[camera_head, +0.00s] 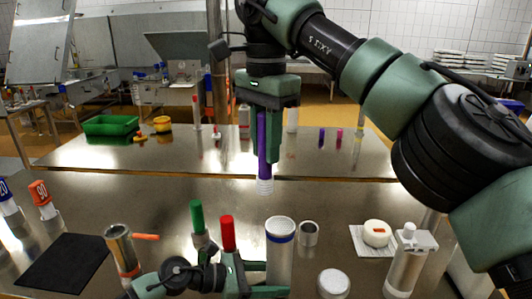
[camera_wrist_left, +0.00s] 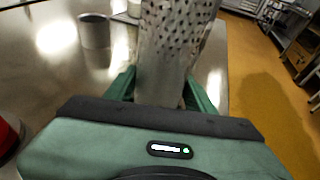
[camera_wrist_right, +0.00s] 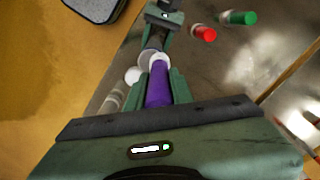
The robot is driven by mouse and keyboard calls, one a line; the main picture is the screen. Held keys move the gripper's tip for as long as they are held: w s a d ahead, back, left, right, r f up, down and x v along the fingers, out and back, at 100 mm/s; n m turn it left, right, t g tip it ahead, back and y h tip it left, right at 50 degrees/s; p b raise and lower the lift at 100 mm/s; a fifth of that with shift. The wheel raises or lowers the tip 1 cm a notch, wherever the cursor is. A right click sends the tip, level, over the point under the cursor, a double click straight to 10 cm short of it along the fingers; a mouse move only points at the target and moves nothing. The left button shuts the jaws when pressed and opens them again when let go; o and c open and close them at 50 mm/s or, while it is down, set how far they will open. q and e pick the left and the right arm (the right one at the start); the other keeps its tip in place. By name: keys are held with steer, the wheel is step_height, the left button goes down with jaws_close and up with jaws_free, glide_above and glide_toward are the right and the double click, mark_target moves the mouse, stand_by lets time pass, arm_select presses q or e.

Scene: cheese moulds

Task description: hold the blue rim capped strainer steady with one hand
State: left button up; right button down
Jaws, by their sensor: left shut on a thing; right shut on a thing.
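The blue rim capped strainer (camera_head: 280,255) stands upright near the front of the steel table, a pale cylinder with a blue band near its top. My left gripper (camera_head: 275,278) is shut on its side, low on the body. In the left wrist view the strainer (camera_wrist_left: 170,40) shows a perforated metal wall between the fingers. My right gripper (camera_head: 265,150) is shut on a purple-handled tool (camera_head: 264,172) with a white ribbed lower end. It hangs vertically above and slightly left of the strainer, apart from it. The purple handle (camera_wrist_right: 158,88) also shows in the right wrist view.
Green (camera_head: 197,217) and red (camera_head: 227,232) capped items stand left of the strainer. A small metal cup (camera_head: 309,234) and a white round piece (camera_head: 333,283) are close on its right. A white dispenser (camera_head: 408,262) stands further right. A black mat (camera_head: 62,264) lies left.

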stand_by(0.4)
arm_select(q)
steer(key=o, duration=1.1)
steer(key=v, duration=1.2)
steer(key=shift+s, duration=0.1)
